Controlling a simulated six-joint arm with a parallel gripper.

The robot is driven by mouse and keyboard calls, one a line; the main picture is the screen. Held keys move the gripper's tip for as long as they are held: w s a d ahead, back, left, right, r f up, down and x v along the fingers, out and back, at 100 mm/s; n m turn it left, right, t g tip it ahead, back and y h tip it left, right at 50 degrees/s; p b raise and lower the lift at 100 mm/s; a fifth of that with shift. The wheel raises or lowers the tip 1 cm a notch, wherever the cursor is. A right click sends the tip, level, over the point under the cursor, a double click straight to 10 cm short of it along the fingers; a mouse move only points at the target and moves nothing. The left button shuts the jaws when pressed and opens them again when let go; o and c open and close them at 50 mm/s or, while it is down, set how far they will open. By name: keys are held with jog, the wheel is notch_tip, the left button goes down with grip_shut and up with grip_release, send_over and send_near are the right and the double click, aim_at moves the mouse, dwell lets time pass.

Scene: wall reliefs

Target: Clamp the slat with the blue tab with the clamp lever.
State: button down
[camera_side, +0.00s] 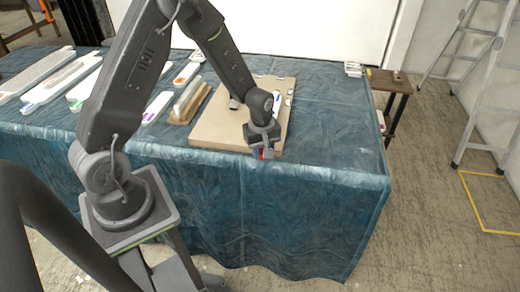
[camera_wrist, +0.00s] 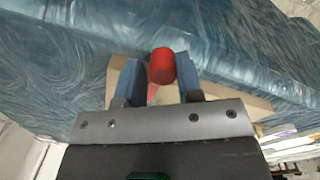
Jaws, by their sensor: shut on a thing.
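In the wrist view, a red cylindrical knob (camera_wrist: 162,66), seemingly the end of the clamp lever, sits between the two blue fingers of my gripper (camera_wrist: 160,75). The fingers are shut on it. In the side view, my gripper (camera_side: 262,153) is low at the front edge of the tan board (camera_side: 218,128), with a bit of red showing at its tip. A pale slat (camera_side: 277,104) with a bluish mark lies on the board just behind my gripper, partly hidden by my wrist. The clamp's body and the lever's joint are hidden.
Several pale slats with coloured tabs, such as the one with a purple tab (camera_side: 158,107), lie on the blue-green cloth (camera_side: 325,130) left of the board. A wooden block with a grey bar (camera_side: 189,103) stands beside the board. The cloth to the right is clear.

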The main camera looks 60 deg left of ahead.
jog(key=shift+w+a+r, duration=0.1)
jog(key=shift+w+a, duration=0.05)
jog(key=shift+a, duration=0.05)
jog(key=c, duration=1.1)
grip_release()
jog(key=shift+o, duration=1.2)
jog(key=shift+d, duration=0.1)
notch_tip(320, 180, up, 14)
jog(key=shift+s, duration=0.35)
